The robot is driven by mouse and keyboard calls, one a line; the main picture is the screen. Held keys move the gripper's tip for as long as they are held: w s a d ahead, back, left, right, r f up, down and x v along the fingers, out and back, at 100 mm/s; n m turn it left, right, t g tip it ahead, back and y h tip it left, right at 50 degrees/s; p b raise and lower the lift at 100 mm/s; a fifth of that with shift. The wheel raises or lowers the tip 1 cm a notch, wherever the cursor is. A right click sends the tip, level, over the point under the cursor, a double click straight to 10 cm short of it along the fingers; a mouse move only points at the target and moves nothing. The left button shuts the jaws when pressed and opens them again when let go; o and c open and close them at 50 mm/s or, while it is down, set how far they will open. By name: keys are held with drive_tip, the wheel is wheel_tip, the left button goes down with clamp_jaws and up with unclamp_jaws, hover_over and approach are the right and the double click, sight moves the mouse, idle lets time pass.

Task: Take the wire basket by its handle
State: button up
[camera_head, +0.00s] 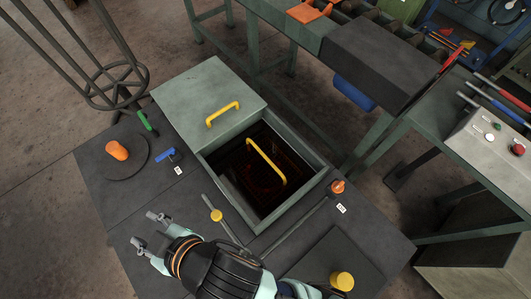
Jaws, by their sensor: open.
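The wire basket (246,178) sits down inside a dark open well in the bench; its mesh is hard to make out in the dark. Its yellow handle (266,163) arches up across the middle of the opening. My gripper (147,229) is open and empty at the lower left, over the dark bench top. It is apart from the basket, to the left of and nearer than the well. My arm covers part of the bench at the bottom.
A grey-green lid (200,90) with its own yellow handle (223,114) lies open behind the well. Green (147,121) and blue (166,155) levers, an orange knob (117,150), a yellow-knobbed lever (216,215) and an orange-knobbed lever (337,186) stand around it.

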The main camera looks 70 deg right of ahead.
drive_tip(key=w+d+r+p, duration=0.1)
drive_tip(key=d+r+p, duration=0.1)
drive_tip(key=d, duration=0.2)
drive_tip(key=m+g+b, duration=0.2)
drive_tip(key=m+g, duration=0.4)
drive_tip(key=g, duration=0.1)
hover_over(266, 157)
drive_tip(key=s, duration=0.3)
wheel_tip(266, 157, down, 30)
drive_tip(key=shift+b+x, duration=0.75)
drive_tip(key=shift+x, duration=0.9)
drive_tip(key=b+x, duration=0.3)
drive_tip(key=x, duration=0.1)
drive_tip(key=shift+s+f, duration=0.15)
drive_tip(key=shift+f, duration=0.1)
drive_tip(key=shift+w+f, duration=0.2)
drive_tip(key=shift+f, duration=0.25)
